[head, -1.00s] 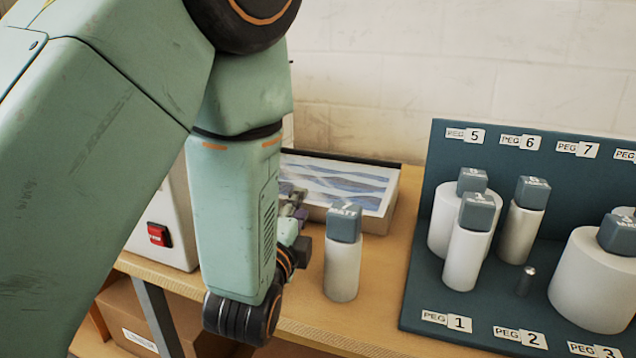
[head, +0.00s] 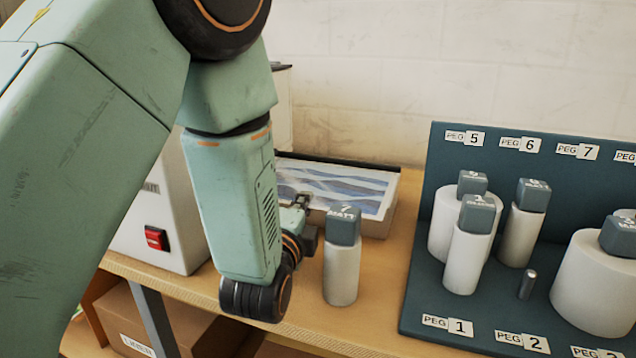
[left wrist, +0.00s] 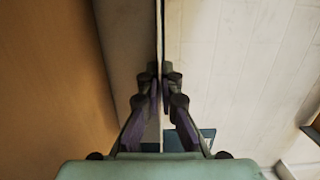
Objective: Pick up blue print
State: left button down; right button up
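The blue print (head: 350,184) is a pale sheet with blue wave shapes, lying flat on a low box at the back of the table. My left gripper (head: 303,200) is at the front left edge of the print and overlaps it in the head view. In the left wrist view its two fingertips (left wrist: 162,76) lie close together, with a narrow pale strip running between them. I cannot tell whether they hold the sheet's edge. My right gripper is in neither view.
A white cylinder with a grey block on top (head: 342,262) stands close right of my left gripper. A dark peg board (head: 418,290) with several white cylinders is at the right. A white machine with a red switch (head: 157,238) stands behind my left arm.

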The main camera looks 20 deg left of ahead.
pick_arm(q)
jog(key=shift+w, duration=0.1)
dwell(0.4)
notch_tip(320, 180, up, 28)
jog(key=p, duration=1.2)
jog(key=shift+f, duration=0.1)
